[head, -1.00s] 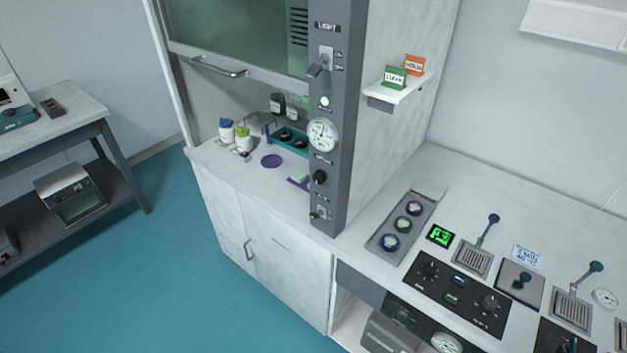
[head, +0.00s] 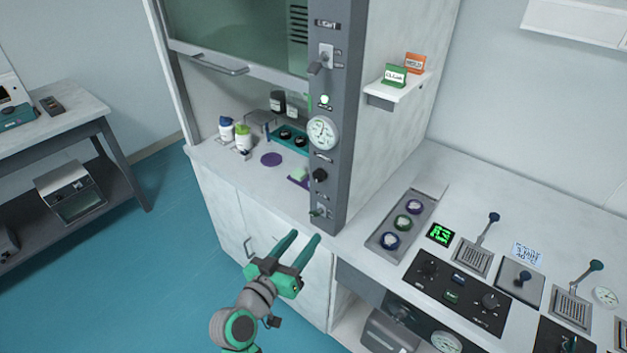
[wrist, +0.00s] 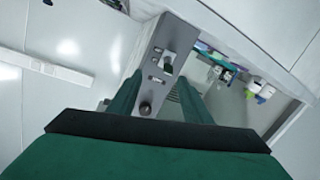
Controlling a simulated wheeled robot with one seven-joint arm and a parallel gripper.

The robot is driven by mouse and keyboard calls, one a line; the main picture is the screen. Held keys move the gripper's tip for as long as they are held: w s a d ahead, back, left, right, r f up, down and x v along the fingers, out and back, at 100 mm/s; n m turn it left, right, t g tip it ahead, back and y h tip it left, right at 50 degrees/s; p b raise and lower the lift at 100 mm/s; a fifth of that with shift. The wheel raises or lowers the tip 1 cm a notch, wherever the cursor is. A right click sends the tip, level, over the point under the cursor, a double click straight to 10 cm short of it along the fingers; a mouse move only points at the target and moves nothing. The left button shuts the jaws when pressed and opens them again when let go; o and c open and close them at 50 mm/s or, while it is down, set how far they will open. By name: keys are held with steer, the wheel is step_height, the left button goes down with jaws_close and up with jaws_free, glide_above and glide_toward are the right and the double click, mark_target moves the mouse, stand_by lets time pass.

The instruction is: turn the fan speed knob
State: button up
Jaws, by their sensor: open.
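The fan speed knob appears to be the small black round knob (head: 319,175) on the grey front post of the fume hood, below the white dial gauge. Its label is too small to read. In the wrist view a dark round knob (wrist: 146,108) shows between my fingers, apart from them. My gripper (head: 306,236) is open and empty, in front of the hood's cabinet, lower than the knob and a little left of it in the head view. Its two green fingers point up and right toward the post. In the wrist view its fingertips (wrist: 161,78) frame part of the post.
A toggle switch (head: 321,211) sits just below the knob, and the gauge (head: 322,132) above it. The bench on the right holds control panels (head: 457,292) and levers. Open floor lies left.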

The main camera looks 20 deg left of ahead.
mark_target(316, 177)
steer(key=a+r+m+h, duration=0.3)
steer(key=a+r+m, duration=0.1)
steer(key=r, duration=0.8)
steer(key=x, duration=1.1)
steer(key=shift+w+f, duration=0.1)
steer(key=shift+c, duration=0.4)
steer(key=c, duration=1)
steer(key=shift+a, duration=0.1)
